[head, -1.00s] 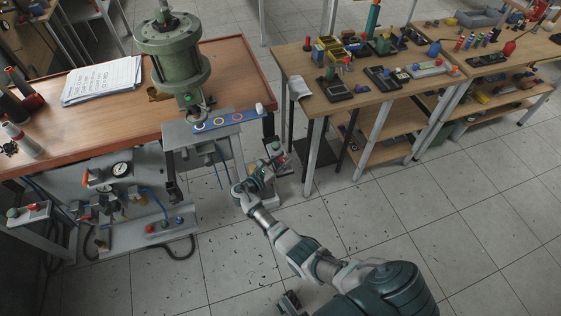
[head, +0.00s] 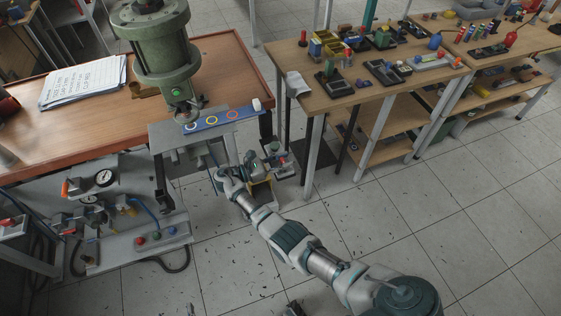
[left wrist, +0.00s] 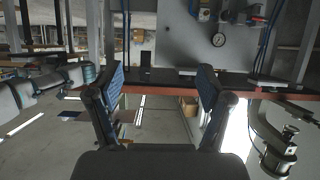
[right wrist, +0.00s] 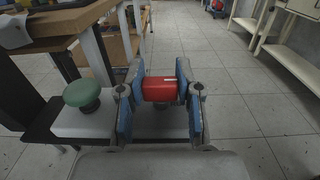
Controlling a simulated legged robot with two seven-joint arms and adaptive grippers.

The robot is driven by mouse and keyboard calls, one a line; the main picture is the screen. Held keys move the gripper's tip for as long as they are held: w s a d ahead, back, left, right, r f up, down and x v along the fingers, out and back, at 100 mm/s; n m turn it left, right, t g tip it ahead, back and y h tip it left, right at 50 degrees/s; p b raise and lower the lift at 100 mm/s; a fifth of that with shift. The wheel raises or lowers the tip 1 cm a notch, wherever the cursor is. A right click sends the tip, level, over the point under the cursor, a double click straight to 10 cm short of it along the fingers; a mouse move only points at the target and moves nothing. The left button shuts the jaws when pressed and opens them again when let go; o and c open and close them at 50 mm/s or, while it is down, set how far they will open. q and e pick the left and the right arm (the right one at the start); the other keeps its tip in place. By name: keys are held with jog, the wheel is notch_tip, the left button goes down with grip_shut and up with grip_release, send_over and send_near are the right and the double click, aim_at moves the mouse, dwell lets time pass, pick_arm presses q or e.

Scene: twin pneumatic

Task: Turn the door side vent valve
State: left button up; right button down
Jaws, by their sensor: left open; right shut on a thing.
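My right gripper (head: 268,160) is below and right of the press, at a small floor-level unit (head: 283,170) by the table's right end. In the right wrist view its blue-padded fingers are closed on either side of a red knob (right wrist: 160,90). A green mushroom button (right wrist: 82,95) sits on the pale box (right wrist: 75,122) to the left. The knob's lower part is partly hidden. Which valve the knob belongs to is not clear.
The green press (head: 160,50) stands over the wooden table (head: 220,70). Below it are a gauge (head: 105,178), valves, hoses and a button box (head: 150,238). A cluttered workbench (head: 310,90) stands to the right. The tiled floor is open at the lower right.

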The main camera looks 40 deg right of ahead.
pick_arm(q)
jog(key=shift+w+d+r+t, duration=0.25)
jog(key=shift+w+r+t, duration=0.15)
jog(key=shift+r+t, duration=0.15)
pick_arm(e)
jog(key=shift+w+r, duration=0.15)
jog(key=c, duration=0.9)
grip_release()
jog(key=shift+o, duration=0.7)
pick_arm(q)
jog(key=shift+w+a, duration=0.1)
jog(key=shift+w, duration=0.05)
